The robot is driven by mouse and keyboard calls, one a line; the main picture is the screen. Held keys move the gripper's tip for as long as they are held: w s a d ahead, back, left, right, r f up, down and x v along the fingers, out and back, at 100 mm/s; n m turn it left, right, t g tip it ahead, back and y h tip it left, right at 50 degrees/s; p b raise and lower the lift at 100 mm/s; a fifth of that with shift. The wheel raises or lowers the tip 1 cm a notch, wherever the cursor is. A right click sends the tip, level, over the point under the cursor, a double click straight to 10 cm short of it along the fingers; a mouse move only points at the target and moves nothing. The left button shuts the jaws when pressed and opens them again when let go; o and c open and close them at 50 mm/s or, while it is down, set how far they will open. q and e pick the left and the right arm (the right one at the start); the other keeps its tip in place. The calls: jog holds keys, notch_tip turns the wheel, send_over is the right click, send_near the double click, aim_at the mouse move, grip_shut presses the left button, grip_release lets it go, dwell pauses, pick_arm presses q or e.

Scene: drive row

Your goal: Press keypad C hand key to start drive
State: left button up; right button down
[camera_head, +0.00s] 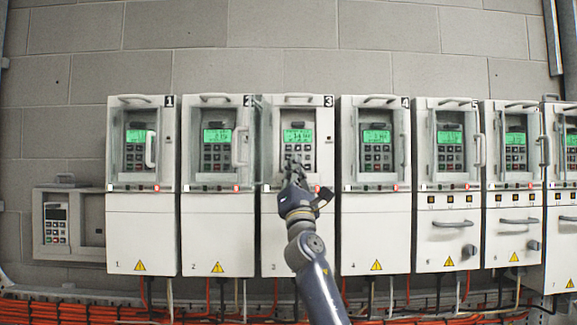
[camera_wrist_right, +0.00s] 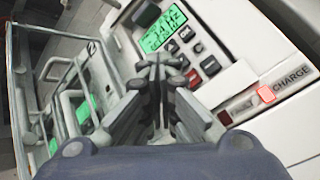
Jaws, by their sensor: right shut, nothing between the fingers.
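Drive 3 (camera_head: 298,220) stands third from the left in the row of white drives. Its keypad (camera_head: 299,136) has a lit green screen, which also shows in the right wrist view (camera_wrist_right: 163,28) with dark keys below it. My right gripper (camera_head: 294,163) is shut and empty. Its fingertips (camera_wrist_right: 160,66) are in front of the lower keys and hide some of them. I cannot tell whether they touch a key. My left gripper is not in view.
A clear cover (camera_head: 262,140) seems swung open at drive 3's left side. A red lamp marked CHARGE (camera_wrist_right: 266,95) is lit beside the keypad. Drives 2 (camera_head: 208,235) and 4 (camera_head: 376,235) flank closely, with handled covers. A grey box with another keypad (camera_head: 56,225) hangs far left. Orange cables (camera_head: 60,312) run below.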

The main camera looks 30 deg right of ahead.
jog(key=s+a+p, duration=0.1)
jog(key=s+p, duration=0.2)
jog(key=s+a+p, duration=0.1)
jog(key=shift+s+a, duration=0.15)
jog(key=shift+a, duration=0.15)
dwell(1.5)
